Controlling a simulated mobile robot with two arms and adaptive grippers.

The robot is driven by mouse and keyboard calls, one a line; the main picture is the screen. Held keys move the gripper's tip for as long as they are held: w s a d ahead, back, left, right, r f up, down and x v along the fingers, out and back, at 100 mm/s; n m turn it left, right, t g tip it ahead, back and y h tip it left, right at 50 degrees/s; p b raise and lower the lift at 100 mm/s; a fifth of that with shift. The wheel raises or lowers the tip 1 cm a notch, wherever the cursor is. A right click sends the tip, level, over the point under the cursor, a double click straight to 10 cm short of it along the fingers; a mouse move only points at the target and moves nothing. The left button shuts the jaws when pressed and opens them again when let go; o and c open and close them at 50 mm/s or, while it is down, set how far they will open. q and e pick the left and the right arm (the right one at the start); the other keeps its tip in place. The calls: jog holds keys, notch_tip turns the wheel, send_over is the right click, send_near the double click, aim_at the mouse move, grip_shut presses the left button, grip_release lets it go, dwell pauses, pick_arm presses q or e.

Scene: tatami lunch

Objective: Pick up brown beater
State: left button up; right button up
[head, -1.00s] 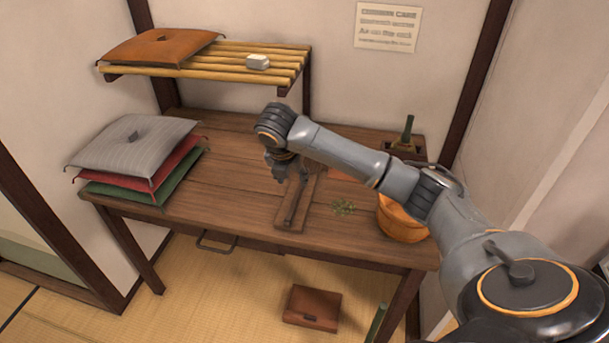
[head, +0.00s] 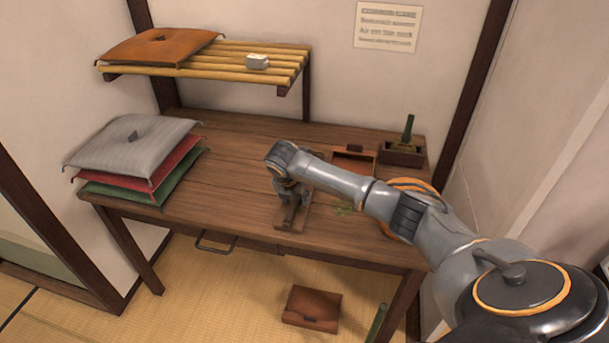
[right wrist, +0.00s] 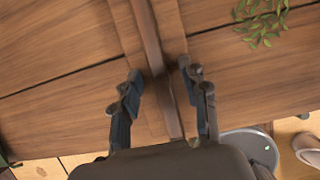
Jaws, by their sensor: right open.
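The brown beater shows in the right wrist view as a long, narrow brown bar (right wrist: 152,40). It lies along a wider wooden board (right wrist: 128,42) on the table. My right gripper (right wrist: 157,84) is open above it, with one finger on each side of the bar. The fingers look apart from the bar; their height above it is hard to judge. In the head view my right gripper (head: 288,197) is over the board (head: 291,225) near the table's front edge, and my arm hides much of the beater. My left gripper is not in view.
The wooden table (head: 215,185) is clear on its left middle. Stacked cushions (head: 135,150) stand at its left end. Green sprigs (right wrist: 264,22) lie right of the board. A box with a brush (head: 404,150) stands at the back right. A slatted shelf (head: 270,85) hangs above.

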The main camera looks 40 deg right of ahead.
grip_shut()
dwell(0.3)
